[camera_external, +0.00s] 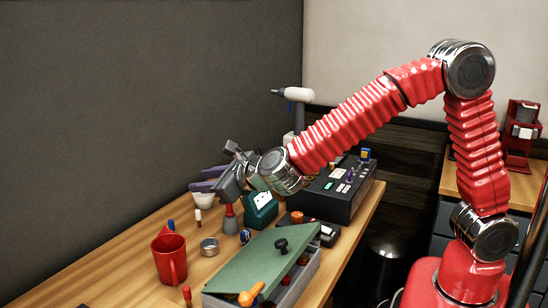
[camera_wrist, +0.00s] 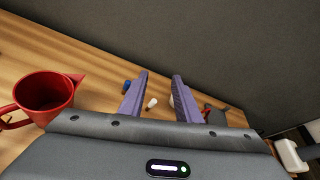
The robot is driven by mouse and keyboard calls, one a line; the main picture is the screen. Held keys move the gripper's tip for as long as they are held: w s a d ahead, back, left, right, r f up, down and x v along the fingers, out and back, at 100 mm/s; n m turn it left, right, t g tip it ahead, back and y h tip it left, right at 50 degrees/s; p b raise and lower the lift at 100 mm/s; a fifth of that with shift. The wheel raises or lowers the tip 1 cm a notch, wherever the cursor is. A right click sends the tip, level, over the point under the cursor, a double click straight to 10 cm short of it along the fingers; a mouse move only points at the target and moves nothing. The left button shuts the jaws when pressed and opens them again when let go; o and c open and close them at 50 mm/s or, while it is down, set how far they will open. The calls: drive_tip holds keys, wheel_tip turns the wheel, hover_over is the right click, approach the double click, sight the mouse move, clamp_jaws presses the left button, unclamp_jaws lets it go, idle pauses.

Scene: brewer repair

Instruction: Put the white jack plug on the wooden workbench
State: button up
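My gripper (camera_wrist: 161,76) is open, its two purple fingers spread with nothing seen gripped between them. In the external view, my gripper (camera_external: 203,180) is above the far left part of the wooden workbench (camera_external: 130,246). A small white piece, possibly the white jack plug (camera_wrist: 151,103), shows between the fingers in the wrist view, lower down on the bench. A second pale piece (camera_wrist: 172,101) is partly hidden by the right finger. I cannot tell for certain which is the jack plug.
A blue piece (camera_external: 171,225) is behind the mug. A green-lidded box (camera_external: 262,262) and a dark device (camera_external: 338,188) occupy the right side. A dark wall backs the bench.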

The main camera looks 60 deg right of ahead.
drive_tip(key=s+d+r+n+g+y, duration=0.1)
drive_tip(key=s+d+r+n+y, duration=0.2)
drive_tip(key=s+n, duration=0.45)
drive_tip(key=s+d+r+n+g+y, duration=0.1)
drive_tip(key=s+d+r+n+y, duration=0.3)
drive_tip(key=n, duration=0.7)
drive_tip(key=s+d+f+n+g+h, duration=0.1)
drive_tip(key=s+d+n, duration=0.3)
drive_tip(key=s, duration=0.4)
drive_tip(key=s+d+f+n+g+h, duration=0.2)
drive_tip(key=s+d+f+n+g, duration=0.1)
drive_tip(key=s, duration=0.6)
drive_tip(key=s+d+f+n+g+h, duration=0.2)
drive_tip(key=s+d+f+n, duration=0.1)
drive_tip(key=s+d+n, duration=0.4)
drive_tip(key=shift+s+f+n, duration=0.3)
drive_tip(key=shift+s+n, duration=0.15)
drive_tip(key=shift+s, duration=0.55)
